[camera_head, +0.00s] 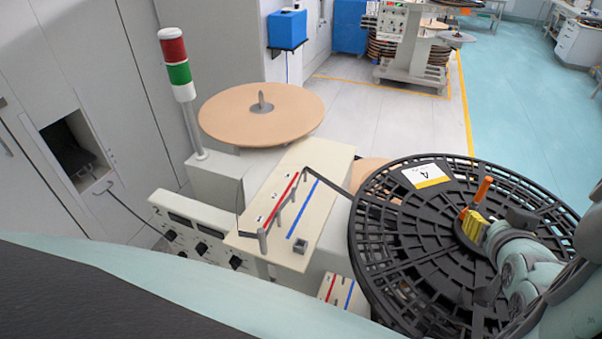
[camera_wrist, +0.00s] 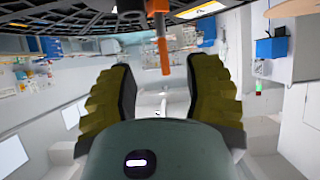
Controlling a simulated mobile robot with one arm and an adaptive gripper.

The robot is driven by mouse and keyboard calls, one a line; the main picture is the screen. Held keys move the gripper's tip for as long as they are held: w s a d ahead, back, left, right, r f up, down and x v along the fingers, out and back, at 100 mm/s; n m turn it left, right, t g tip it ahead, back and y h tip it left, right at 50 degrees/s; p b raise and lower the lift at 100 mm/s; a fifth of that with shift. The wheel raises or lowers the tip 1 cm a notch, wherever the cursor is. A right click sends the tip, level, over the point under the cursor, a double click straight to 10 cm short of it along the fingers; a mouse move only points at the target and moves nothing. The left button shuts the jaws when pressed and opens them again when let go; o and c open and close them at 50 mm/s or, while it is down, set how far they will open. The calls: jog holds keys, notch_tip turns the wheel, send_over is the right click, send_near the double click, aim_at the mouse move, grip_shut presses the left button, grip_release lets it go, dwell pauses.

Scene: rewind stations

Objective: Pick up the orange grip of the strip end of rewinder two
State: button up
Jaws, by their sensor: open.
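An orange grip (camera_head: 482,190) stands tilted over the hub of a large black slotted reel (camera_head: 385,240) in the head view. In the wrist view the orange grip (camera_wrist: 166,57) reaches in from the top edge, and its end lies between my fingertips in the picture. My gripper (camera_head: 474,220), with yellow ridged fingers, is beside the grip over the reel's hub. In the wrist view my gripper (camera_wrist: 159,66) is open, with a gap on both sides of the grip. The head view does not show clearly whether a finger touches it.
A rewinder with a beige round plate (camera_head: 260,112), a signal tower (camera_head: 176,65) and a cream top panel (camera_head: 310,220) with red and blue lines is left of the reel. Open floor (camera_head: 510,110) is behind.

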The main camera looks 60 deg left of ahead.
jog(key=b, duration=0.8)
send_near(476, 205)
jog(key=x, duration=0.4)
jog(key=shift+a+f, duration=0.1)
jog(key=shift+f, duration=0.25)
jog(key=shift+w+a+f+b, duration=0.1)
jog(key=shift+w+a+b, duration=0.35)
jog(key=shift+w, duration=0.1)
jog(key=shift+p+x, duration=1.4)
jog(key=shift+x, duration=0.05)
jog(key=shift+p+x, duration=0.3)
jog(key=shift+x, duration=0.8)
jog(key=shift+w+d, duration=0.1)
grip_shut()
